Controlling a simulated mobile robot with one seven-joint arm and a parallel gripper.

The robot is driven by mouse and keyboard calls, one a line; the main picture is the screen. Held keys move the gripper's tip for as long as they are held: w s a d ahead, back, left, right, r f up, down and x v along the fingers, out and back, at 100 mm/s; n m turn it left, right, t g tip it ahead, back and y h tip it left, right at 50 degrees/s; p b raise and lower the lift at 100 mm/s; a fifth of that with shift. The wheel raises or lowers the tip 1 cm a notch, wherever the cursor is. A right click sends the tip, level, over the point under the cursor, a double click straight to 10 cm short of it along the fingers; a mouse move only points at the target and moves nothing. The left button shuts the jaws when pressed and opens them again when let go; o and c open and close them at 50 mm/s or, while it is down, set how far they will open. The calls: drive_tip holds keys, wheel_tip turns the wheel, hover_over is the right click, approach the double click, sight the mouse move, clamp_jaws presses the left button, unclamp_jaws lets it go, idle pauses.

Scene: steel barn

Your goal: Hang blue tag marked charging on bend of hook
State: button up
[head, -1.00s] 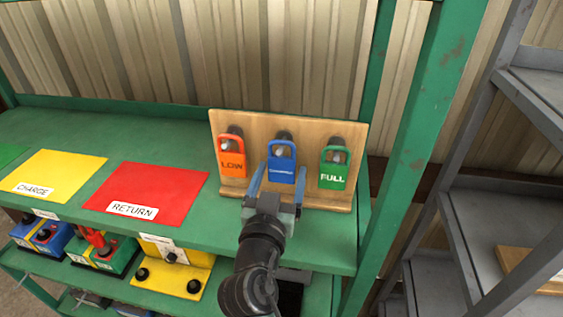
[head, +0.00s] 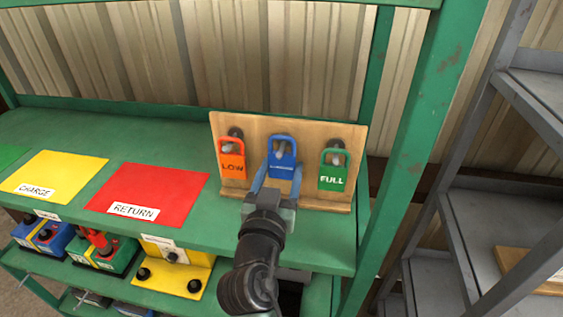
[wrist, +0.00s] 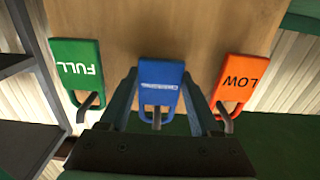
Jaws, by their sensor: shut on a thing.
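The blue tag (head: 283,171) is between the two fingers of my gripper (head: 281,173), which is shut on its sides in front of the wooden board. Its small white lettering is too blurred to read. The middle hook (head: 282,153) shows through the tag's opening. In the wrist view, the blue tag (wrist: 161,76) appears upside down between my fingers (wrist: 161,85), with the hook's tip (wrist: 157,119) at its opening. I cannot tell whether the tag rests on the hook's bend.
The orange LOW tag (head: 232,167) hangs on the left hook, and the green FULL tag (head: 332,182) on the right one. The wooden board (head: 308,127) stands on the green shelf (head: 75,130). Red RETURN (head: 150,188) and yellow CHARGE (head: 55,170) mats lie left. A green post (head: 425,130) rises right.

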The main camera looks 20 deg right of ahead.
drive_tip(key=shift+s+a, duration=0.1)
drive_tip(key=b+v, duration=0.1)
drive_tip(key=v, duration=0.5)
drive_tip(key=shift+s+a, duration=0.25)
drive_tip(key=shift+s, duration=0.05)
idle(0.4)
idle(1.0)
